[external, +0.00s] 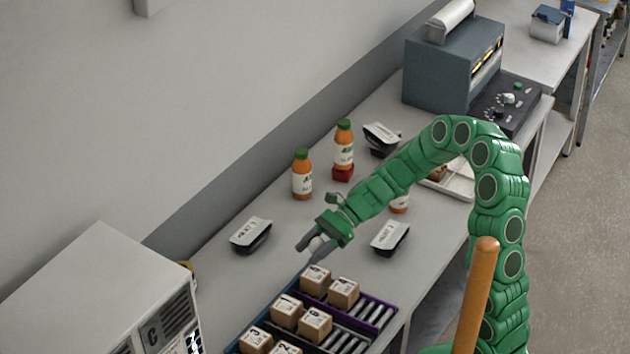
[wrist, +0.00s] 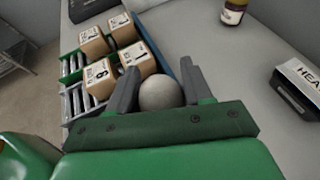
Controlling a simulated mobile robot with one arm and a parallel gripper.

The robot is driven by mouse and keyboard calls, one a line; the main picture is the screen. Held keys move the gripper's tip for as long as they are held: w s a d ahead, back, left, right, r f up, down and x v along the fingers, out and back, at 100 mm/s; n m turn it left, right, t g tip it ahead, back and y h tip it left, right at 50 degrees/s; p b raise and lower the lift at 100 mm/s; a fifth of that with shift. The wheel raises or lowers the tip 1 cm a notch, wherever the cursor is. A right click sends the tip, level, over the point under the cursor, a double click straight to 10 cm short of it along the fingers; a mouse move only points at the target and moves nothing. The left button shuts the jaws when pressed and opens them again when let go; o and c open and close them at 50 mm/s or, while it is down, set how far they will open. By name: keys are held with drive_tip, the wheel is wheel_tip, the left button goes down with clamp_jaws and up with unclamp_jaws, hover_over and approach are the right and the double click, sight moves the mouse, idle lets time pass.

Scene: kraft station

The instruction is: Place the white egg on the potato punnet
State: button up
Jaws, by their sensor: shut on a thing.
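The white egg (external: 318,244) is between the fingers of my gripper (external: 311,246), held above the table. It also shows in the wrist view as a pale round egg (wrist: 160,93) between the two grey fingers of my gripper (wrist: 159,82). Black punnets with white labels stand on the table: one left of my gripper (external: 250,235), one to its right (external: 390,237) and one farther back (external: 382,138). A black punnet (wrist: 300,85) is at the right edge of the wrist view. The labels are too small or cut off to tell which is the potato punnet.
Small cardboard boxes (external: 315,280) stand on a roller rack (external: 379,311) just in front of my gripper. A grey machine (external: 452,65) stands at the back. Bare table lies between the punnets.

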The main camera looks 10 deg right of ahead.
drive_tip(key=w+d+r+m+t, duration=0.2)
drive_tip(key=w+d+m+t, duration=0.3)
drive_tip(key=w+d, duration=0.7)
drive_tip(key=w+d+r+m+t, duration=0.1)
drive_tip(key=w+d+m+t, duration=0.4)
drive_tip(key=w+d, duration=0.8)
drive_tip(key=d+t, duration=0.2)
drive_tip(key=d, duration=0.6)
drive_tip(key=shift+w+r+m, duration=0.25)
drive_tip(key=shift+r+m, duration=0.15)
drive_tip(key=d+m+t+h, duration=0.1)
drive_tip(key=d, duration=0.3)
drive_tip(key=w+d+m+t, duration=0.1)
drive_tip(key=d, duration=0.3)
drive_tip(key=w+d+r+m+t+h, duration=0.1)
drive_tip(key=d, duration=0.3)
drive_tip(key=shift+w+d+h, duration=0.1)
drive_tip(key=shift+d+h, duration=0.15)
drive_tip(key=shift+h, duration=0.05)
hover_over(435, 171)
drive_tip(key=s, duration=0.1)
wheel_tip(435, 171, down, 4)
drive_tip(key=w+f, duration=0.3)
drive_tip(key=f, duration=0.1)
drive_tip(key=shift+w+f, duration=0.25)
drive_tip(key=shift+w, duration=0.1)
drive_tip(key=shift+w+f, duration=0.55)
drive_tip(key=shift+f, duration=0.1)
drive_tip(key=shift+d+f, duration=0.1)
drive_tip(key=shift+f, duration=1.4)
